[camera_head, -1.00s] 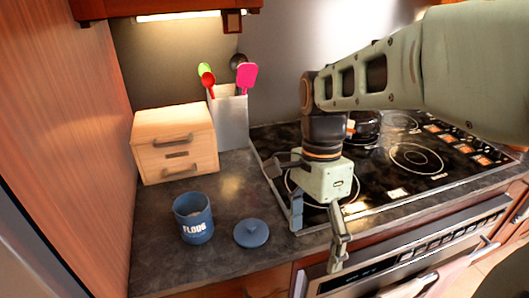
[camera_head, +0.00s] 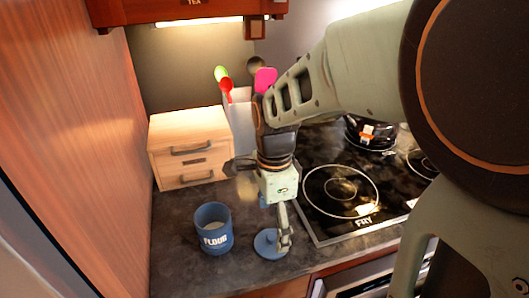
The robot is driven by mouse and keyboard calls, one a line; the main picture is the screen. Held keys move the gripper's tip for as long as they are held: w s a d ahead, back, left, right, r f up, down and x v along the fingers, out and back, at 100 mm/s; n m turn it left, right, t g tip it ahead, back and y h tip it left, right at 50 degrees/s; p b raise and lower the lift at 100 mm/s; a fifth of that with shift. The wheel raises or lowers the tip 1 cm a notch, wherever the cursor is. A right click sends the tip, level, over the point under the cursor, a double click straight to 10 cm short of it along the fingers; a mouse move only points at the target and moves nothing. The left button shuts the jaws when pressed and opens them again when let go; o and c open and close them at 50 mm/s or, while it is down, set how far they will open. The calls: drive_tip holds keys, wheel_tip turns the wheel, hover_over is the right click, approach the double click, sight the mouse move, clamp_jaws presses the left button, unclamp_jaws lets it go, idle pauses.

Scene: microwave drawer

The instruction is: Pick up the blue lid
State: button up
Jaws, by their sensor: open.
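The blue lid (camera_head: 267,245) lies flat on the dark countertop, close to its front edge. My gripper (camera_head: 279,228) is open and points down over the lid. One finger shows at the lid's right side and covers part of it. The other finger is mostly hidden behind the gripper body, and I cannot tell whether either finger touches the lid. The blue canister marked FLOUR (camera_head: 213,230) stands upright and uncovered just left of the lid.
A light wooden drawer box (camera_head: 188,160) stands behind the canister. A grey utensil holder (camera_head: 241,125) with colourful utensils is beside it, partly behind my arm. The black stovetop (camera_head: 340,190) with a pot (camera_head: 372,133) lies to the right. Bare countertop (camera_head: 180,265) shows at front left.

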sight(272, 236)
drive_tip(key=shift+w+f, duration=0.15)
drive_tip(key=shift+f, duration=2.95)
drive_tip(key=shift+c, duration=0.6)
